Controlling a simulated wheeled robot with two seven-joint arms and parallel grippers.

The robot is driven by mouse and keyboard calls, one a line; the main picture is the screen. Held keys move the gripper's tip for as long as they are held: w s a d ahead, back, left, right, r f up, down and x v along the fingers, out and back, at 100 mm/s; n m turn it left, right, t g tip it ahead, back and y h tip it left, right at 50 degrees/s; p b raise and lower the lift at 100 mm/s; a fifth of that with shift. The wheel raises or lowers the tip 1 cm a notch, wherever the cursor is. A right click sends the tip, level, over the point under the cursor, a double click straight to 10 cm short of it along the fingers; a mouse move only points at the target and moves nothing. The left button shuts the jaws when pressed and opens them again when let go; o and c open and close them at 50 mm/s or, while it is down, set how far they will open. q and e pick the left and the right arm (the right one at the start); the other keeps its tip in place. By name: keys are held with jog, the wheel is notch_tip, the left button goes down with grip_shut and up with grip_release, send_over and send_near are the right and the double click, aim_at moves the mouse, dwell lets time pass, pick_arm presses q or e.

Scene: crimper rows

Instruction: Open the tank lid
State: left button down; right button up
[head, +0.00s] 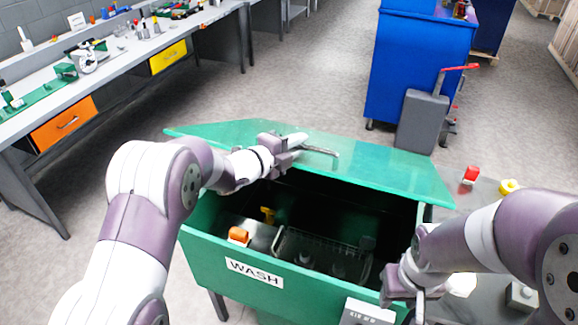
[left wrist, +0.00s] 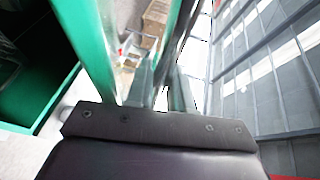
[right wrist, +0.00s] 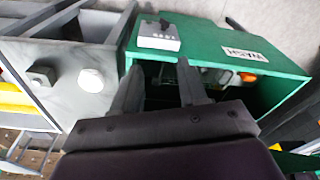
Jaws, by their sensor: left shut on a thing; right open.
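The green tank (head: 205,240) stands in the middle of the head view, with a WASH label on its front. Its green lid (head: 400,168) is raised at the far side, and the dark inside shows. My left gripper (head: 293,143) is shut at the lid's edge, by the grey handle (head: 322,151); the exact grip is hard to see. In the left wrist view its fingers (left wrist: 168,88) are close together beside the green panel. My right gripper (head: 410,297) is open and empty near the tank's front right corner. The tank also shows in the right wrist view (right wrist: 215,50).
Inside the tank are a wire basket (head: 315,250) and an orange item (head: 238,235). A grey control box (head: 367,312) is on the tank front. A grey side surface (head: 490,250) holds red and yellow items. A blue cabinet (head: 415,70) stands behind; a workbench (head: 110,50) is left.

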pick_arm(q)
jog(key=w+d+r+g+p, duration=0.1)
jog(key=w+r+p, duration=0.3)
jog(key=r+p, duration=0.1)
jog(key=shift+w+d+r+n+y+p, duration=0.2)
jog(key=shift+r+n+y+p, duration=0.15)
jog(key=shift+r, duration=0.2)
pick_arm(e)
notch_tip(320, 180, up, 8)
jog(key=shift+f, duration=0.25)
